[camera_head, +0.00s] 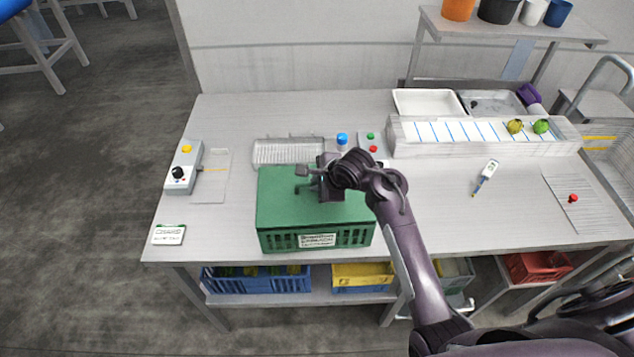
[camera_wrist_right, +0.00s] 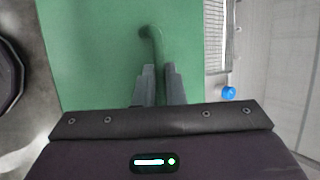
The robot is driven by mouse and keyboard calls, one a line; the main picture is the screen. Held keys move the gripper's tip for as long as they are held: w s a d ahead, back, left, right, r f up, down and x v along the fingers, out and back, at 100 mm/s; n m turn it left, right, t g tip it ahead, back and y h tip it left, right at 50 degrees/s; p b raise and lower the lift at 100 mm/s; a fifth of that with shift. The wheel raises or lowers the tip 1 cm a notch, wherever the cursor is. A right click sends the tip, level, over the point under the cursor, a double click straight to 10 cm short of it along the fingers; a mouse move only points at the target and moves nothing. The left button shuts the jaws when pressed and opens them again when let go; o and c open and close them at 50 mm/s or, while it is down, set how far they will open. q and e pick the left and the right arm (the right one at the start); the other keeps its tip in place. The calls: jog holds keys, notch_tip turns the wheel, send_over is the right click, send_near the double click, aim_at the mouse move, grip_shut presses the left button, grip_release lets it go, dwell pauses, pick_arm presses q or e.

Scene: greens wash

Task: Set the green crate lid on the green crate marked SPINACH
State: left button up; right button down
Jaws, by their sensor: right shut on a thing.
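The green crate (camera_head: 272,242) stands on the grey table with a white label on its front; the lettering is too small to read surely. The green crate lid (camera_head: 280,205) lies flat over the crate's top, with no clear gap showing between them. My right gripper (camera_head: 312,186) is over the lid, shut on its green handle; the handle (camera_wrist_right: 152,40) and lid (camera_wrist_right: 85,70) also show in the right wrist view, with the handle running in between the fingers (camera_wrist_right: 159,85). The far right part of the lid is hidden by my right arm. My left gripper is not in view.
A control box (camera_head: 183,168) stands to the left and a card (camera_head: 168,235) lies at the front left. A long white trough (camera_head: 450,137) stands at the back right.

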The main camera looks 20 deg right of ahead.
jog(key=shift+f, duration=0.6)
dwell(0.4)
jog(key=c, duration=1.4)
grip_release()
jog(key=shift+c, duration=0.2)
jog(key=shift+r, duration=0.1)
